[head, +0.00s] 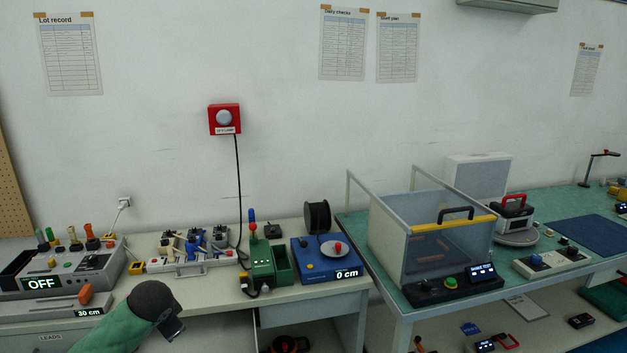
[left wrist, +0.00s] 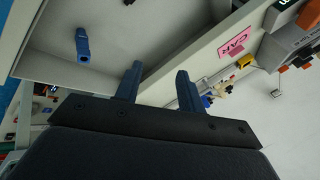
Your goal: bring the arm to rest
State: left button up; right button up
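My left arm, green with a dark wrist, comes in at the bottom left of the head view, in front of the left bench. Its gripper (head: 175,330) points down and right near the bench's front edge, small and partly hidden by the wrist. In the left wrist view the two blue fingers of the left gripper (left wrist: 157,85) stand apart with nothing between them. A blue connector-like piece (left wrist: 83,45) lies in a pale tray or drawer beyond the fingers, apart from them. My right gripper is in neither view.
The left bench (head: 215,291) carries a grey unit reading OFF (head: 60,273), a power strip (head: 190,262), a green fixture (head: 262,265) and a blue unit (head: 318,268). A clear-walled enclosure (head: 420,245) stands on the right bench. A pink label (left wrist: 237,42) is on a pale edge.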

pick_arm(q)
jog(key=s+d+f+n, duration=0.1)
jog(key=s+d+f, duration=0.2)
jog(key=s+d, duration=0.45)
jog(key=s+d+f+n+g+h, duration=0.1)
jog(key=s+d+f, duration=0.3)
jog(key=s, duration=0.7)
jog(key=s+d+f+n+g+h, duration=0.1)
jog(key=s+d+f, duration=0.4)
jog(key=s, duration=0.6)
jog(key=s+d+f+n+g+h, duration=0.1)
jog(key=s+d+f, duration=0.3)
jog(key=s+f, duration=0.4)
jog(key=s+n+g, duration=0.1)
jog(key=s, duration=0.2)
jog(key=shift+d+h, duration=0.25)
jog(key=shift+h, duration=0.15)
jog(key=shift+f+g, duration=0.1)
jog(key=shift+g, duration=0.2)
